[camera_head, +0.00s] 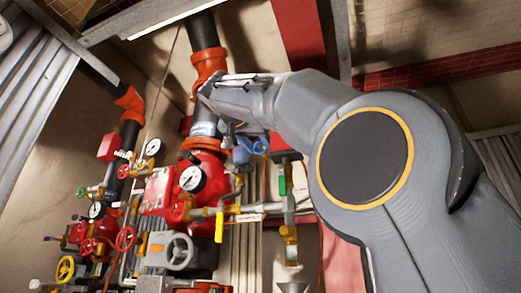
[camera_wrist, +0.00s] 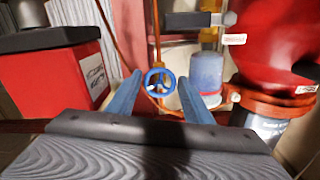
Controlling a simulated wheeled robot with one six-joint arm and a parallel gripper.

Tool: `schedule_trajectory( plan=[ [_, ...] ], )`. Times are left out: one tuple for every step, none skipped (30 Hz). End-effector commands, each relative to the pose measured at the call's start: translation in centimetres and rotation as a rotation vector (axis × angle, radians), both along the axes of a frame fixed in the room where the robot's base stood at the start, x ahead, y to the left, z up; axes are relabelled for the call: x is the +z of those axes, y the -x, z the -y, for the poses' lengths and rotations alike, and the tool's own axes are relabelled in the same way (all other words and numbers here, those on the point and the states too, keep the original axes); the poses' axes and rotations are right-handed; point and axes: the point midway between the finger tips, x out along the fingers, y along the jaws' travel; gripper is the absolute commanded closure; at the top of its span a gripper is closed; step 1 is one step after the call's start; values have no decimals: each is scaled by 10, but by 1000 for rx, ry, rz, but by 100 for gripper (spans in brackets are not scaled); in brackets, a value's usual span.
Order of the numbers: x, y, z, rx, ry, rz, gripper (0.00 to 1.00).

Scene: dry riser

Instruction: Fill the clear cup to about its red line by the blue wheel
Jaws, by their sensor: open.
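The blue wheel (camera_wrist: 158,82) is small and round and shows between the tips of my gripper (camera_wrist: 160,77) in the wrist view. My gripper's two blue fingers are spread, one on each side of the wheel in the picture. I cannot tell whether they touch it. In the head view the blue wheel (camera_head: 259,147) is partly visible just below my gripper, whose fingertips are hard to make out. A blue-grey cylinder (camera_wrist: 207,72) stands right of the wheel in the wrist view; I cannot tell whether it is the clear cup. No red line is readable.
A red valve body (camera_wrist: 268,45) with a flange and dark pipe is close on the right. A red box (camera_wrist: 62,70) is on the left. In the head view, gauges (camera_head: 191,179), a yellow handle (camera_head: 219,224) and a grey handwheel (camera_head: 180,251) crowd the area below my gripper.

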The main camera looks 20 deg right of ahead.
Motion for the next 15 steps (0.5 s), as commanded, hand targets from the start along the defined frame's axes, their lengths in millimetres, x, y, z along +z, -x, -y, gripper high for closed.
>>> schedule_trajectory(
  plan=[
    [-1, 7, -6, 4, -1, 3, 54],
    [-2, 11, -9, 4, -1, 2, 54],
    [-2, 16, -14, 5, 0, 1, 54],
    [-2, 20, -17, 5, 0, 1, 54],
    [-2, 24, -19, 4, 0, 1, 54],
    [-2, 29, -23, 5, 0, 1, 54],
    [-2, 33, -25, 4, -1, 2, 54],
    [-2, 36, -28, 4, 0, 1, 54],
    [-1, 40, -30, 4, 0, 2, 54],
    [-1, 43, -32, 3, 0, 2, 54],
    [-1, 45, -33, 3, -1, 2, 54],
    [-1, 48, -35, 3, -1, 2, 54],
    [-1, 49, -36, 3, -1, 2, 54],
    [0, 50, -37, 2, -1, 2, 54],
    [0, 52, -37, 1, -1, 2, 54]
  ],
)
